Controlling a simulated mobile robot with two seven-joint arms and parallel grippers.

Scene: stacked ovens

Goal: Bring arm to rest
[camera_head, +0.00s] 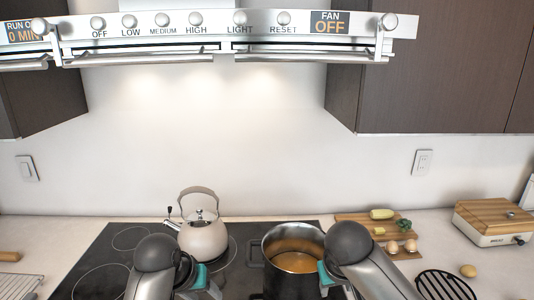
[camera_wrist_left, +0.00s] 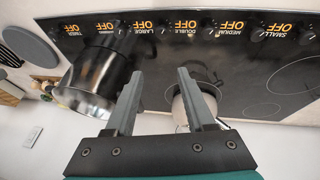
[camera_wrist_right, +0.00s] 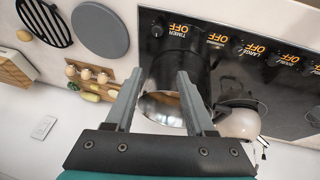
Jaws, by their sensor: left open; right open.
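My left gripper (camera_wrist_left: 158,98) is open and empty in the left wrist view, with the black cooktop and the kettle (camera_wrist_left: 196,104) beyond its fingers. In the head view my left arm comes in at the bottom, in front of the pale kettle (camera_head: 203,238); its fingertips are hidden there. My right gripper (camera_wrist_right: 160,100) is open and empty in the right wrist view, with the steel pot (camera_wrist_right: 165,107) beyond its fingers. In the head view my right arm stands at the right side of the pot (camera_head: 290,262), which holds orange-brown liquid. I cannot tell whether the gripper touches the pot.
The black cooktop (camera_head: 120,239) lies below the range hood (camera_head: 220,38). To the right are a wooden board with vegetables and eggs (camera_head: 372,222), a black round grate (camera_head: 443,286) and a white appliance with a wooden top (camera_head: 492,222). A wire rack (camera_head: 18,285) lies at the left.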

